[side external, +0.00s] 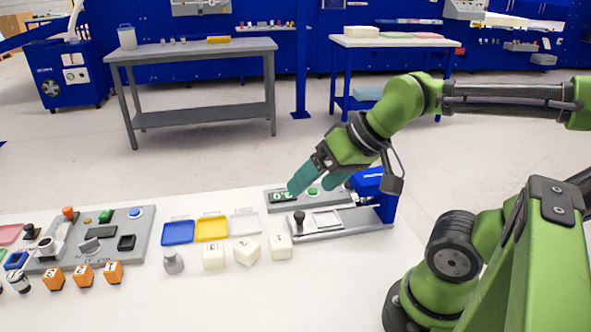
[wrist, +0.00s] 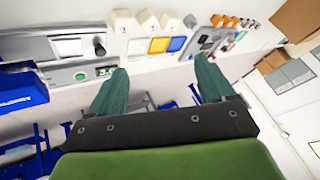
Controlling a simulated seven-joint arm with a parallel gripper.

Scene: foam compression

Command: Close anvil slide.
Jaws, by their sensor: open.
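The anvil slide is on a grey base (side external: 345,228) in front of a blue press head (side external: 374,184). A square white-framed plate (side external: 322,219) lies on it, with a black knob (side external: 299,217) at its left end. The plate (wrist: 68,47) and knob (wrist: 99,46) also show at the upper left of the wrist view. The plate sits to the left of the press head, not under it. My gripper (side external: 311,189) is open and empty, above the control panel behind the slide. Its two teal fingers (wrist: 161,66) are spread apart in the wrist view.
The control panel (side external: 273,206) has a green button (side external: 313,191) and lies directly behind the slide. White blocks (side external: 247,251), blue, yellow and white trays (side external: 212,229), and a grey fixture board (side external: 95,245) stand to the left.

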